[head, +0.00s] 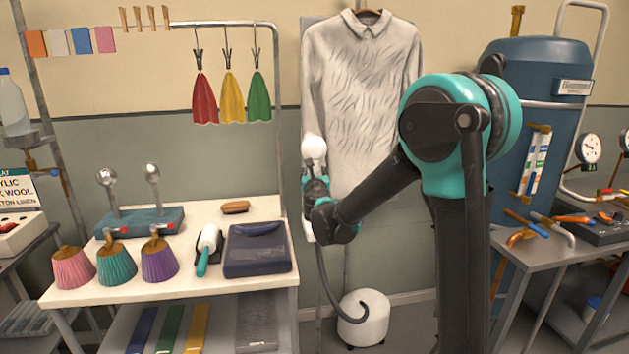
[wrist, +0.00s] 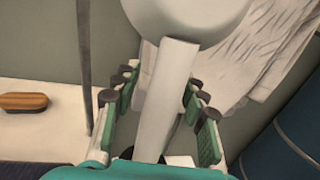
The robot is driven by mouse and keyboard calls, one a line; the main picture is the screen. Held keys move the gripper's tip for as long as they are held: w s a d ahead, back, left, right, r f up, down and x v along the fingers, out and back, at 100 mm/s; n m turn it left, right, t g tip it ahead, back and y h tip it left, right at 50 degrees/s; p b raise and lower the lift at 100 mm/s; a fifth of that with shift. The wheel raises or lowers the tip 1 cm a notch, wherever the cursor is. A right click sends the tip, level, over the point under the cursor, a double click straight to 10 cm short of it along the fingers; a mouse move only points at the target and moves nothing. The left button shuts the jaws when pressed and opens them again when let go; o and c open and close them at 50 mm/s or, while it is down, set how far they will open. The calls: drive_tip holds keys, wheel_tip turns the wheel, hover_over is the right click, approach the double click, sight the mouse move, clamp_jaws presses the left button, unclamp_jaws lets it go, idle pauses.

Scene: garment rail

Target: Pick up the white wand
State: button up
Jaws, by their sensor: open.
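The white wand (head: 313,148) hangs upright at the left edge of the grey garment (head: 365,80) in the head view, its rounded white head uppermost. In the wrist view the wand's pale flat handle (wrist: 172,65) runs between the fingers, with the big white head above. My gripper (wrist: 158,95) is open, with green-padded fingers on either side of the handle and visible gaps beside it. In the head view my gripper (head: 316,188) covers part of the handle. A dark hose (head: 325,275) hangs below toward a white canister (head: 363,318) on the floor.
A white table (head: 205,290) at left holds a lint roller (head: 208,245), a wooden brush (head: 235,207), a dark folded case (head: 257,250) and coloured pleated shades. A metal rail post (head: 278,120) stands close left of my gripper. A blue tank (head: 530,90) stands right.

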drive_tip(key=shift+c, duration=0.5)
clamp_jaws()
drive_tip(key=shift+r, duration=0.1)
wheel_tip(320, 180, up, 29)
idle(1.6)
